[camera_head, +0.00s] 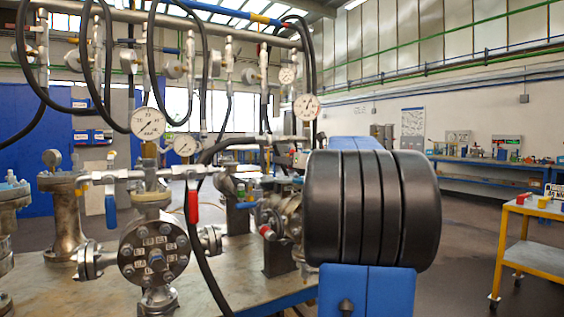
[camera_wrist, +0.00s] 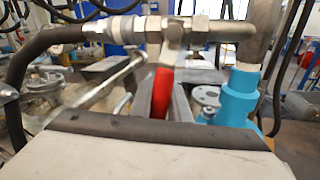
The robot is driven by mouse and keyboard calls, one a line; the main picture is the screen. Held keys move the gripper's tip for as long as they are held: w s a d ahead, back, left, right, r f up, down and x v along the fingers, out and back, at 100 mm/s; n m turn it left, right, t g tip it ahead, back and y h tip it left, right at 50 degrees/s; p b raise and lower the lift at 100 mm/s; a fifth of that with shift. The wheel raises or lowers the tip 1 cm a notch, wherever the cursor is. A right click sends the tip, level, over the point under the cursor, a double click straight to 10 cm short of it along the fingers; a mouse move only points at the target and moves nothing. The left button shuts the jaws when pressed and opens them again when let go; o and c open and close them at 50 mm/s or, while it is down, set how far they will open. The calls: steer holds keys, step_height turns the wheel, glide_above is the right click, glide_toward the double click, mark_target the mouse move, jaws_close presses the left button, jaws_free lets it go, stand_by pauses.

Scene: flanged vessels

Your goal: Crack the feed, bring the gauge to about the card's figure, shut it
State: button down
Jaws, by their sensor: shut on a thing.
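In the wrist view, a red lever handle (camera_wrist: 162,90) hangs below a metal pipe fitting (camera_wrist: 184,32). A black hose (camera_wrist: 48,42) joins this fitting from the left. My gripper (camera_wrist: 164,101) has its grey fingers on either side of the red handle and is shut on it. In the head view, my dark arm hides the gripper and this handle. A large round gauge (camera_head: 148,123) stands left of centre, and another (camera_head: 307,107) stands above my arm. Their needles are too small to read surely. I cannot make out a figure card.
A red lever (camera_head: 193,206) and a blue lever (camera_head: 110,211) hang from a pipe over a flanged vessel (camera_head: 154,251). Hoses loop down from the overhead pipe. A yellow trolley (camera_head: 530,235) stands right, with open floor left of it. A light-blue fitting (camera_wrist: 238,97) stands right of the fingers.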

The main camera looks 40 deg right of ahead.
steer(key=shift+s+d+f+n, duration=0.15)
steer(key=shift+d+n, duration=0.5)
steer(key=shift+n, duration=0.35)
steer(key=c, duration=1.7)
jaws_free()
steer(key=shift+o, duration=0.2)
steer(key=s+r, duration=0.1)
steer(key=s, duration=1.6)
steer(key=shift+s+a, duration=0.2)
steer(key=shift+a, duration=0.15)
